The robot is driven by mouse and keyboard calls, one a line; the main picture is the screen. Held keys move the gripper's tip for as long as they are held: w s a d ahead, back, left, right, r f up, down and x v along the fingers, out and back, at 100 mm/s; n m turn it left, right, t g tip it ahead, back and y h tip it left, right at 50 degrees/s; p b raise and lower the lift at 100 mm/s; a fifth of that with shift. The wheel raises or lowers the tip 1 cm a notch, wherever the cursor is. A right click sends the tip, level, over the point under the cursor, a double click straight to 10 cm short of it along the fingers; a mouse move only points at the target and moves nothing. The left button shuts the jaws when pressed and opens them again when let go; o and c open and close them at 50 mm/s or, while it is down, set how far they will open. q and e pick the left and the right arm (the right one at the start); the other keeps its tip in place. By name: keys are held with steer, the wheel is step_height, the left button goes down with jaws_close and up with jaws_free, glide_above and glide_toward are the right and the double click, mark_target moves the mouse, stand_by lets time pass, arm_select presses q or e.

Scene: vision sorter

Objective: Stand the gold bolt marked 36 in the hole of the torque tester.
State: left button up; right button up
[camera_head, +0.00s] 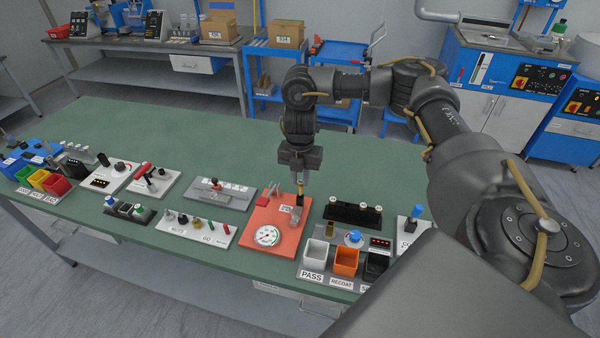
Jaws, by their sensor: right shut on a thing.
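The torque tester is an orange-red plate (256,222) with a round white dial gauge (268,236) at its front, standing in the middle right of the green bench. My right gripper (300,180) points straight down over the back right part of the tester, above a small dark fixture (296,213). It is shut on a small gold piece (300,189), which looks like the bolt. The mark 36 is too small to read. I cannot tell whether the bolt's lower end is in the hole or just above it. My left gripper is not in view.
Left of the tester stands a white rack (195,232) with several small bolts. To its right are a white PASS bin (315,255), an orange RECOAT bin (345,262) and a black rack (353,213). The back of the green bench (180,135) is clear.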

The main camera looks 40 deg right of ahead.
mark_target(300, 182)
steer(key=shift+f+b, duration=0.7)
steer(key=shift+f, duration=1)
steer(key=o, duration=1.3)
steer(key=shift+o, duration=0.2)
steer(key=shift+r, duration=0.15)
step_height(300, 182, up, 8)
steer(key=p, duration=0.8)
steer(key=shift+p, duration=0.4)
